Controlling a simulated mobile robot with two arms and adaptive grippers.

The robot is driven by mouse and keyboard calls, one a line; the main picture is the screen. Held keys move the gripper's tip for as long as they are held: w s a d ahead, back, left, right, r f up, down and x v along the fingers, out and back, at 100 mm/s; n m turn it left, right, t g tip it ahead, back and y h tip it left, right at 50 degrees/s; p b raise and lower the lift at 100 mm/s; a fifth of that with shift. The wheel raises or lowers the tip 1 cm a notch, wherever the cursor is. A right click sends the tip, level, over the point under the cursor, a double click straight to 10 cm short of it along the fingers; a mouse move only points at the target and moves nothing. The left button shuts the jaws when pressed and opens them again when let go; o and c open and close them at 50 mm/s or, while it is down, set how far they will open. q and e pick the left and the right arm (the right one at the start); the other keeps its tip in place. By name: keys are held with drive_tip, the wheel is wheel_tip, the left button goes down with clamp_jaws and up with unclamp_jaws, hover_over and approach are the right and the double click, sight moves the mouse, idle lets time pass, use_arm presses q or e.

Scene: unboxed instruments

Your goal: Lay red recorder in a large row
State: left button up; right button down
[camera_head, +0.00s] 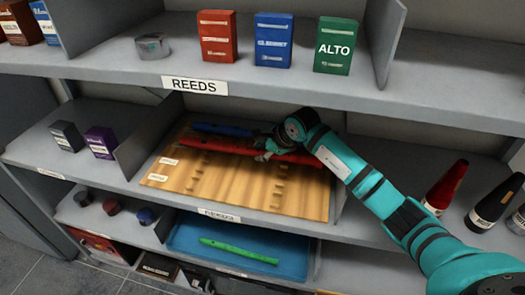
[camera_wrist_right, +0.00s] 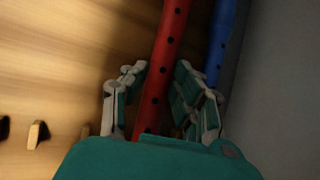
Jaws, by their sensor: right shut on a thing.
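The red recorder (camera_head: 212,147) lies along the back part of a wooden board (camera_head: 205,185) with rows of small pegs, on the middle shelf. My right gripper (camera_head: 264,153) is shut on the red recorder, around its body; the recorder (camera_wrist_right: 170,35) also shows between the fingers (camera_wrist_right: 158,80) in the right wrist view. Whether the recorder touches the board is hard to tell. A blue recorder (camera_head: 222,130) lies behind it, close to the back wall, and shows beside it in the wrist view (camera_wrist_right: 220,45). My left gripper is not in view.
A green recorder (camera_head: 238,251) lies in a blue tray (camera_head: 185,238) on the shelf below. The upper shelf (camera_head: 300,90) overhangs the board. A divider (camera_head: 150,145) stands at its left. Dark and red mouthpiece-like pieces (camera_head: 447,187) stand at the right. The board's front is clear.

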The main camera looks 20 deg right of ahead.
drive_tip(key=shift+f+b, duration=0.25)
drive_tip(key=shift+b, duration=0.1)
idle(0.4)
drive_tip(key=c, duration=0.9)
unclamp_jaws()
drive_tip(key=shift+c, duration=0.2)
drive_tip(key=shift+s, duration=0.1)
drive_tip(key=v, duration=1.2)
drive_tip(key=shift+d, duration=0.1)
